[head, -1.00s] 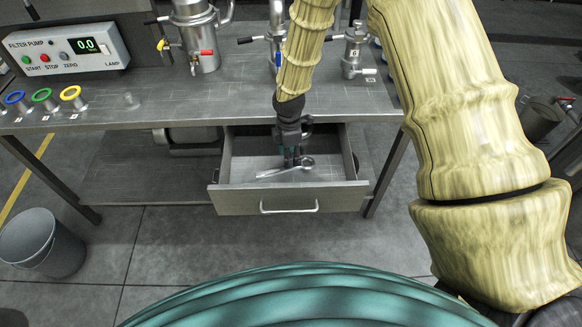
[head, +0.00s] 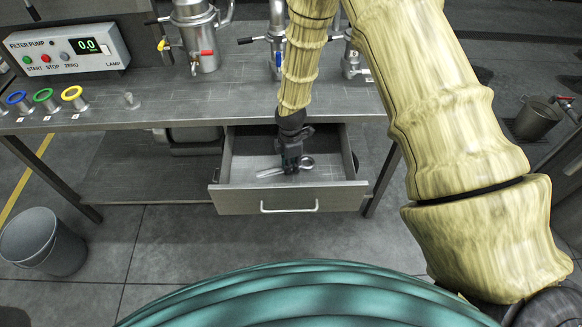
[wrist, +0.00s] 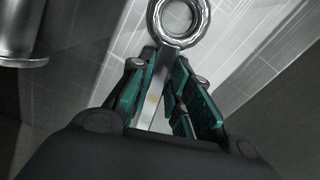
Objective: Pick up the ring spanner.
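The ring spanner lies in the open drawer (head: 240,200). Its ring end (head: 307,162) shows right of my gripper and its handle (head: 268,172) to the left in the head view. In the wrist view the shiny ring (wrist: 202,24) is at the top and the flat handle (wrist: 157,85) runs down between my fingers. My gripper (wrist: 164,62) points down into the drawer, its teal-padded fingers on either side of the handle near the ring. The fingers look apart, with narrow gaps beside the handle. In the head view my gripper (head: 290,168) hides the spanner's middle.
The drawer's front panel with its handle (head: 289,207) and side walls surround my gripper. The metal bench (head: 200,100) above carries a filter pump box (head: 65,50), coloured rings (head: 43,96) and steel vessels (head: 197,35). A grey bucket (head: 42,240) stands on the floor at left.

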